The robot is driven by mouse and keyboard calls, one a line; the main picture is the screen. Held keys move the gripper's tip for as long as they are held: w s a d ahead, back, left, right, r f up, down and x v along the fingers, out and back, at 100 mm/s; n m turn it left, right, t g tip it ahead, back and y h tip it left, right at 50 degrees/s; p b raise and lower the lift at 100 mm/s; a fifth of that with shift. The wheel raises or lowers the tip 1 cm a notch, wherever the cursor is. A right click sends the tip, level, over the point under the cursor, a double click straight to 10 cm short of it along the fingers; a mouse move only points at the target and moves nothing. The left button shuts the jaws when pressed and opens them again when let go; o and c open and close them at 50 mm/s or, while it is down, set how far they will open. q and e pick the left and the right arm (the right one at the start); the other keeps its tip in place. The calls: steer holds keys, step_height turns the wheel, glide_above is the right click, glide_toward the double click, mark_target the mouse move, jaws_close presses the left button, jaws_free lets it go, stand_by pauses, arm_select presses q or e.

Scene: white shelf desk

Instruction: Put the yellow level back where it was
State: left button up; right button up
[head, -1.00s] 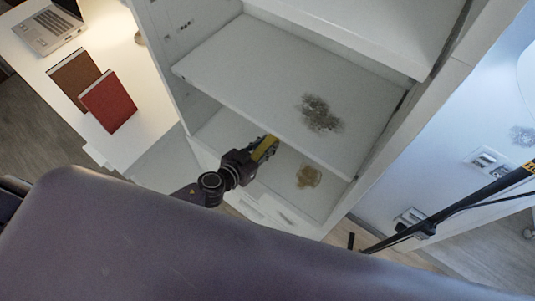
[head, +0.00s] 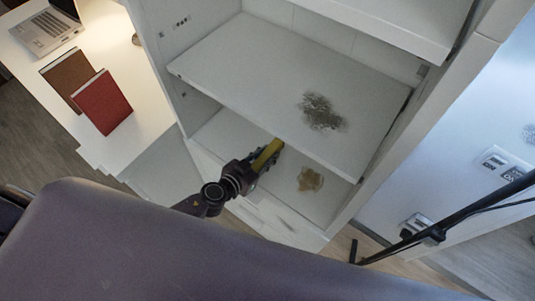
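The yellow level (head: 266,154) shows as a short yellow bar at the fingers of my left gripper (head: 258,166). The gripper seems shut on it, and the fingers hide part of the level. Gripper and level are at the front of the lower compartment of the white shelf unit (head: 236,127), below the edge of the middle shelf board. I cannot tell whether the level touches the lower board. My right gripper is not in view.
The middle board (head: 240,60) bears a dark stain (head: 320,111). A tan stain (head: 310,179) marks the lower board, right of the gripper. A desk at left holds a laptop (head: 45,33), a brown book (head: 70,78) and a red book (head: 101,103). Wall sockets (head: 503,163) are at right.

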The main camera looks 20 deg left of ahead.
arm_select(q)
steer(key=o, duration=0.3)
steer(key=shift+r, duration=0.1)
steer(key=shift+r+p, duration=0.25)
steer(key=shift+p, duration=0.05)
steer(key=v, duration=0.5)
steer(key=b+v, duration=0.1)
steer(key=v, duration=0.4)
steer(key=shift+s+a+f, duration=0.1)
steer(key=shift+s+f, duration=0.05)
steer(key=shift+s, duration=0.1)
steer(key=shift+v, duration=0.8)
